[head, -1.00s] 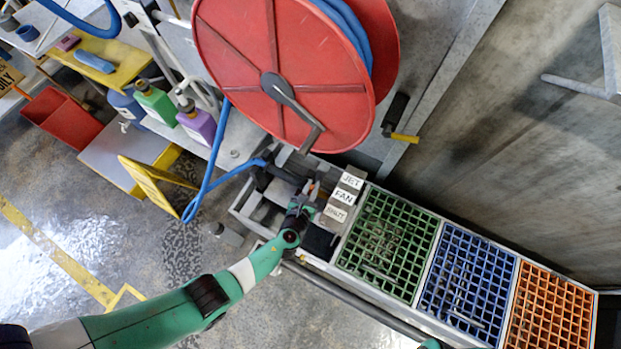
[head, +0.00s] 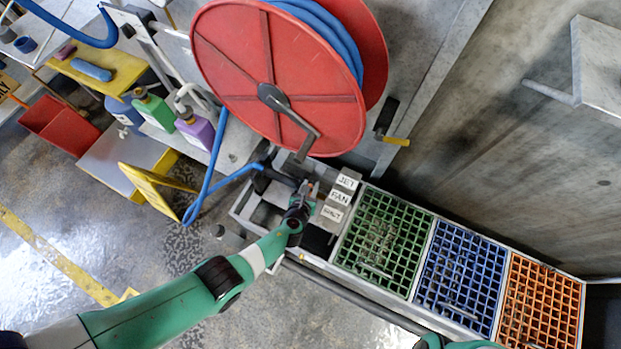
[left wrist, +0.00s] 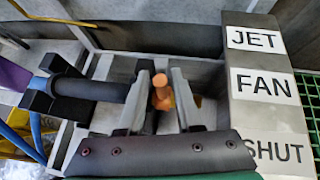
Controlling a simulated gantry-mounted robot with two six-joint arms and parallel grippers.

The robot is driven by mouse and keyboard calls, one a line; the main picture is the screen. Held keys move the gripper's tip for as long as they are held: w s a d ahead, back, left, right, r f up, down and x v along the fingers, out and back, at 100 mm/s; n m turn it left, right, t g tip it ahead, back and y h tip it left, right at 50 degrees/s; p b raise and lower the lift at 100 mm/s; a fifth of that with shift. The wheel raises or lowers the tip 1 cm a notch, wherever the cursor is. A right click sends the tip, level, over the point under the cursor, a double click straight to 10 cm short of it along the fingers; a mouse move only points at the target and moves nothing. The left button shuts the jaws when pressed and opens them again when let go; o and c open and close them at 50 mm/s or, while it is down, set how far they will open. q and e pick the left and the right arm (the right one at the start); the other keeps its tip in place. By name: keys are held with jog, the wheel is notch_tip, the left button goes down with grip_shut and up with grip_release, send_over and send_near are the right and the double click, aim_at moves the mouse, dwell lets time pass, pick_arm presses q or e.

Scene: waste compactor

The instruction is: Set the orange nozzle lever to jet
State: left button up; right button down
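The orange nozzle lever (left wrist: 161,96) stands between the two fingers of my left gripper (left wrist: 160,78) in the left wrist view. A gap shows on each side of it, so the fingers are open around it. The black nozzle (left wrist: 87,91) lies to its left, on a blue hose. A grey block (left wrist: 240,103) to the right carries the labels JET (left wrist: 257,39), FAN (left wrist: 264,85) and SHUT (left wrist: 275,152). The lever's knob is roughly level with FAN. In the head view my left gripper (head: 309,188) is left of these labels. My right gripper is not visible.
A red hose reel (head: 270,75) with a crank stands just behind the nozzle. Green (head: 385,240), blue (head: 460,277) and orange (head: 543,305) grated bins run to the right. A yellow stand (head: 155,190) is to the left.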

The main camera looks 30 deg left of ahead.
pick_arm(q)
jog(key=shift+o, duration=0.6)
jog(key=shift+s+r+p, duration=0.1)
jog(key=shift+r+p, duration=0.15)
jog(key=shift+p, duration=0.05)
jog(key=p+v, duration=0.9)
jog(key=v, duration=0.2)
jog(key=shift+s, duration=0.2)
jog(key=shift+f, duration=0.1)
